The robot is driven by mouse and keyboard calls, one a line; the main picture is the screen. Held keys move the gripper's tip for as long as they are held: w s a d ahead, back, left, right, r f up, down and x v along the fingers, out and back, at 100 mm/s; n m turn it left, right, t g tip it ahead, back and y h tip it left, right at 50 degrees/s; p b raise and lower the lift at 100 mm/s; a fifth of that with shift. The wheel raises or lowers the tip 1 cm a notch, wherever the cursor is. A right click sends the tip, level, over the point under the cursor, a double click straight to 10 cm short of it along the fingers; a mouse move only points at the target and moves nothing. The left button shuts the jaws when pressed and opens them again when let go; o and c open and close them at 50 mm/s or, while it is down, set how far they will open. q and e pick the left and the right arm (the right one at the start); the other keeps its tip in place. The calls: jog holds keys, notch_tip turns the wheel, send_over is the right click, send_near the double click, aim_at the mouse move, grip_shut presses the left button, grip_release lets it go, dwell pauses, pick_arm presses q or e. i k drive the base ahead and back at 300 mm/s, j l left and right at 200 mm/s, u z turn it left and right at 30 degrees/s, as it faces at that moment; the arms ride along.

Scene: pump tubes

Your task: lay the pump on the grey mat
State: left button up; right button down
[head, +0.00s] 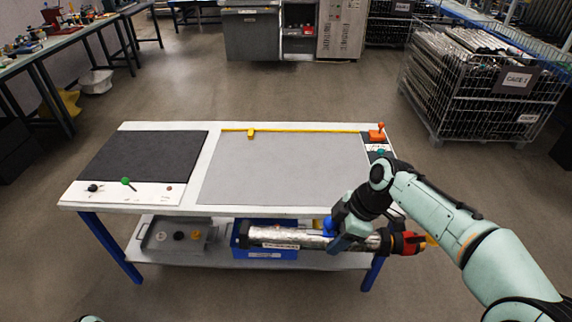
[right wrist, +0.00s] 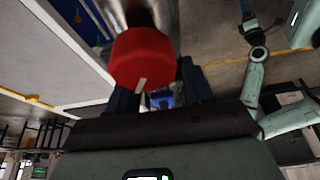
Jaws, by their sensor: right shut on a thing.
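The pump (head: 290,238) is a long silver tube with a pale label, a dark section and a red end (head: 405,243) at the right. It lies roughly level across the picture, in front of the table's front edge. My right gripper (head: 345,241) is shut on the pump, right of its middle, and hides part of it. In the right wrist view, a red part of the pump (right wrist: 142,57) shows large and close to the jaws. The grey mat (head: 280,165) lies flat and bare on the tabletop, beyond the pump. My left gripper is out of view.
A black mat (head: 145,155) covers the table's left part, with small knobs on the white strip before it. A yellow rail (head: 300,130) runs along the grey mat's back edge to an orange block (head: 377,134). A blue crate (head: 262,253) and a grey tray (head: 150,236) are on the lower shelf.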

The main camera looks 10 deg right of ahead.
aim_at(288, 170)
jog(key=i, duration=1.65)
